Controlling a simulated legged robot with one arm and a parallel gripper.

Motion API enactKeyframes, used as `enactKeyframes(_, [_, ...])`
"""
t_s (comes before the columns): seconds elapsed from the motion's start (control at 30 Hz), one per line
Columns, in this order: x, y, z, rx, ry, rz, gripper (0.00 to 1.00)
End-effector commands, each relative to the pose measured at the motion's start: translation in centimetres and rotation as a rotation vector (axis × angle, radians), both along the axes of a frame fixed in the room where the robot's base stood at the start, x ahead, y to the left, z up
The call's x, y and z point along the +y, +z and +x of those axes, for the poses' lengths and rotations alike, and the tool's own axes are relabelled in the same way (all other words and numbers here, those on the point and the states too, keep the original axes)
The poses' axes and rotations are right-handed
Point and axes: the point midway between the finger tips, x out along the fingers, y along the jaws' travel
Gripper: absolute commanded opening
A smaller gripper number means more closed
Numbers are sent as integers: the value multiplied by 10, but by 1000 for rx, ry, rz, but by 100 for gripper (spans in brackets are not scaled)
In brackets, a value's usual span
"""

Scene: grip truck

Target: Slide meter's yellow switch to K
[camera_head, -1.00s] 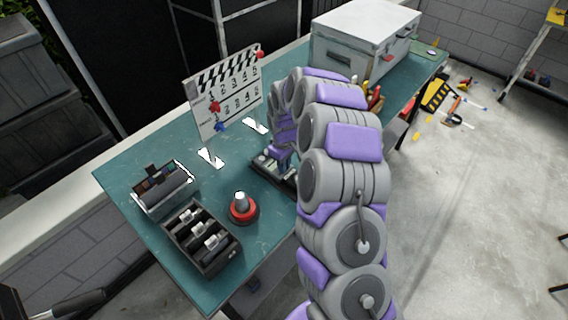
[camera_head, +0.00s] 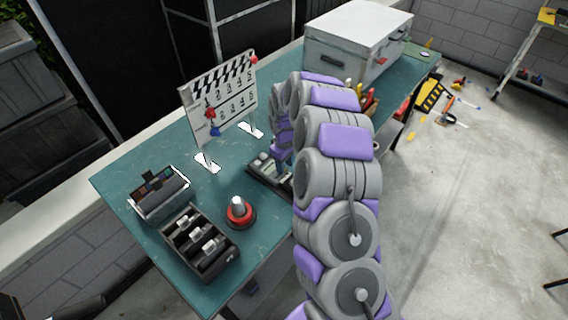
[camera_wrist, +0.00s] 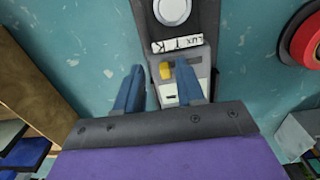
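The meter (camera_wrist: 187,22) is a dark grey device with a round white dome and a white label reading LUX, T and K. Its yellow switch (camera_wrist: 166,70) sits below the label, left of the K (camera_wrist: 197,42). In the wrist view, my gripper (camera_wrist: 160,68) is open with two blue fingers. The switch appears between the fingertips, nearer the right one; I cannot tell whether they touch. In the head view, the meter (camera_head: 262,167) lies on the teal table (camera_head: 170,130), partly hidden by my arm and gripper.
A red and black round object with a grey top (camera_head: 240,211) stands left of the meter. A black slotted tray (camera_head: 202,241) and a grey device (camera_head: 160,194) are farther left. A clapperboard (camera_head: 222,97) stands behind, and a white case (camera_head: 358,40) is at the back right.

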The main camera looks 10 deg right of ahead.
Motion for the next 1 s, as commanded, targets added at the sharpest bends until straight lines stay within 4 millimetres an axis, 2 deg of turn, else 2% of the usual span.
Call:
enactKeyframes(0.2, [1,2,0,0,1,0,38])
enactKeyframes(0.37, [0,19,0,0,1,0,38])
enactKeyframes(0.8, [-1,115,1,-1,0,1,38])
enactKeyframes(1.0, [-1,153,2,-4,0,0,38])
